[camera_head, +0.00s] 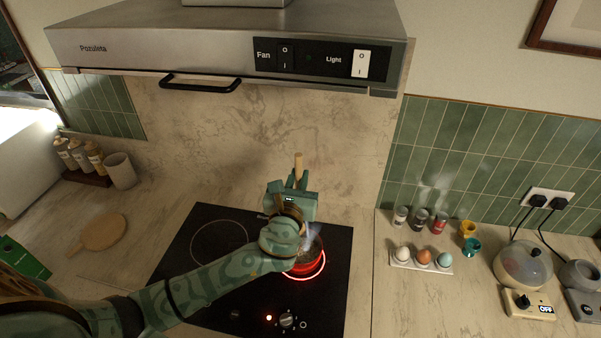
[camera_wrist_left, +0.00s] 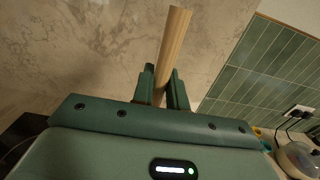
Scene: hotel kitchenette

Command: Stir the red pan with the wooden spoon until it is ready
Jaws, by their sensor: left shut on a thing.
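My left gripper (camera_head: 298,186) is above the right burner of the black hob, shut on the wooden spoon (camera_head: 298,165). The spoon's pale handle sticks up above the fingers, and it also shows in the left wrist view (camera_wrist_left: 174,45) between the two fingers (camera_wrist_left: 163,88), slightly tilted. The spoon's lower end is hidden behind my gripper and arm. The red pan (camera_head: 308,262) stands on the glowing right burner, mostly covered by my left wrist. Some pale steam shows at the pan. What is in the pan cannot be made out. My right gripper is not in view.
The range hood (camera_head: 230,45) hangs above the hob (camera_head: 205,262). Right of the hob are an egg tray (camera_head: 436,268), spice jars (camera_head: 420,218), egg cups (camera_head: 468,230) and an egg cooker (camera_head: 523,266). A round wooden board (camera_head: 102,232) and a beige cup (camera_head: 121,171) are at left.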

